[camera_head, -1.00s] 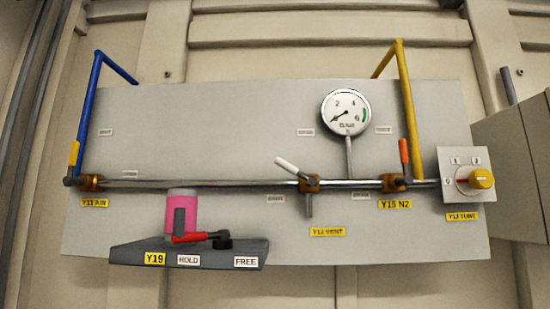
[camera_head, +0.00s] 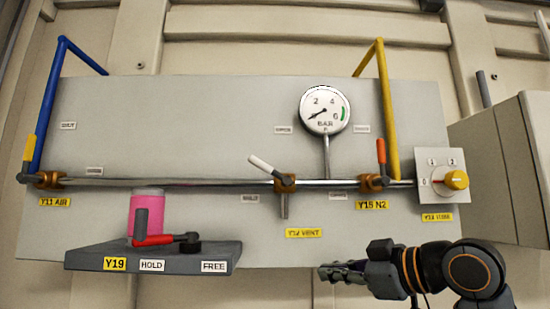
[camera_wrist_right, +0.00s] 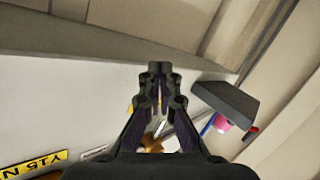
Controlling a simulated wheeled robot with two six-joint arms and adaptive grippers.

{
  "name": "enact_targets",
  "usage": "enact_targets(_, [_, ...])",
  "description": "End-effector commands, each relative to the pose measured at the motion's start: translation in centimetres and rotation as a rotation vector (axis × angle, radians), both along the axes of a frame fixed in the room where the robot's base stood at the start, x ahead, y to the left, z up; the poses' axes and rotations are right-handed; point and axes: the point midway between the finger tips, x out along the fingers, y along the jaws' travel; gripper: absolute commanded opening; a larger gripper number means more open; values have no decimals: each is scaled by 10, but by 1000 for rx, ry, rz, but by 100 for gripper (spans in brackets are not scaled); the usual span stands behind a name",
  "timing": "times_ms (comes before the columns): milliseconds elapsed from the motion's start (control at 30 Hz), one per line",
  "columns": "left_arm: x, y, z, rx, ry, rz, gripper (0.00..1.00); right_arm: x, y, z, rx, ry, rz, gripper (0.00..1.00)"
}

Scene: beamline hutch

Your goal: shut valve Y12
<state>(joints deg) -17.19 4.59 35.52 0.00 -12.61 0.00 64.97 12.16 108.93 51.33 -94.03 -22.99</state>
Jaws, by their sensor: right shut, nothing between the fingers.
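Valve Y12 is the brass valve (camera_head: 284,184) at the middle of the horizontal pipe, with a white-tipped lever (camera_head: 266,166) slanting up to the left, across the pipe's line. A short stub hangs below it, above the yellow Y12 VENT label (camera_head: 303,233). My right gripper (camera_head: 324,272) is shut and empty, below and right of the label, apart from the valve. In the right wrist view the shut fingers (camera_wrist_right: 159,72) fill the middle and partly hide a brass valve (camera_wrist_right: 150,145). My left gripper is not in view.
Valve Y11 AIR (camera_head: 46,180) is at left, Y15 N2 (camera_head: 374,183) at right, with a knob (camera_head: 456,180) beyond. A gauge (camera_head: 325,110) stands above the pipe. The grey Y19 shelf (camera_head: 80,258) juts out at lower left, with a pink cylinder (camera_head: 150,202). A grey box (camera_head: 500,175) is at right.

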Motion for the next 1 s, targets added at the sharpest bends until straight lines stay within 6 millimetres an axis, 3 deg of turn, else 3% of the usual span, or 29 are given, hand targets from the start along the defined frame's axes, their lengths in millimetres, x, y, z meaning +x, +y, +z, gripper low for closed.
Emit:
enact_targets(33, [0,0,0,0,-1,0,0,-20,3,50,-11,-89,45,0])
enact_targets(100, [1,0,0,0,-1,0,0,-53,8,108,-34,-201,114,0])
enact_targets(200, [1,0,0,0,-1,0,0,-101,13,168,-65,-331,193,0])
enact_targets(300, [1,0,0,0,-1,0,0,-137,16,202,-90,-416,243,0])
enact_targets(400, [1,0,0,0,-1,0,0,-154,17,217,-102,-453,266,0])
enact_targets(567, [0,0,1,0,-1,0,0,-156,19,219,-104,-459,272,0])
enact_targets(767, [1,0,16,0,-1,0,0,-141,40,224,-101,-457,275,0])
enact_targets(1000, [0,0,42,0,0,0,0,-110,83,227,-100,-455,276,0])
